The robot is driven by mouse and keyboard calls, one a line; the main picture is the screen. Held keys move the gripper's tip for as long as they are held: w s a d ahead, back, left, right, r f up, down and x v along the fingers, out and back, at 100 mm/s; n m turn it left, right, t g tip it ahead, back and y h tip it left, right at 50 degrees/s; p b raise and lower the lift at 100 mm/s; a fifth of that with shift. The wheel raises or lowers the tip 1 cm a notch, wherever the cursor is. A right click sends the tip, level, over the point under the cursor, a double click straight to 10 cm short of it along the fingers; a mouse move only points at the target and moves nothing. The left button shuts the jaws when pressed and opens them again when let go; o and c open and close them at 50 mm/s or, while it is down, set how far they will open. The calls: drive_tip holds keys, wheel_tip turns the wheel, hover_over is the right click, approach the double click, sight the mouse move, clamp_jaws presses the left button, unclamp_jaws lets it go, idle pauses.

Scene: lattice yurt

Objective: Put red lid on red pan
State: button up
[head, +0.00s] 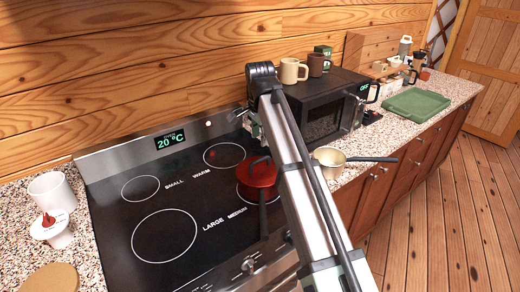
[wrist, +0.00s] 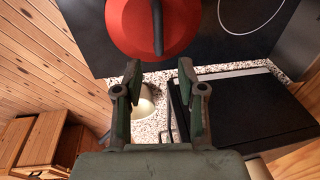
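The red pan (head: 258,188) sits on the stove's right front burner, its dark handle toward the stove's front edge. The red lid (wrist: 178,28) appears to lie on top of the pan, with a dark bar handle across it. My arm partly covers the pan in the head view. In the wrist view the lid is cut off by the top edge and hides most of the pan. My gripper (wrist: 159,75) is open and empty, its fingertips apart and short of the lid in the picture. It also shows in the head view (head: 250,128), partly hidden behind my arm.
A cream saucepan (head: 328,161) stands on the counter right of the stove. A black microwave (head: 325,118) with mugs (head: 290,71) on top stands behind it. White cups (head: 52,192) stand left of the stove (head: 105,200). The other burners are clear.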

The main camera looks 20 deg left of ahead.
drive_tip(key=shift+s+d+r, duration=0.1)
drive_tip(key=shift+s+r, duration=0.05)
drive_tip(key=shift+r, duration=1)
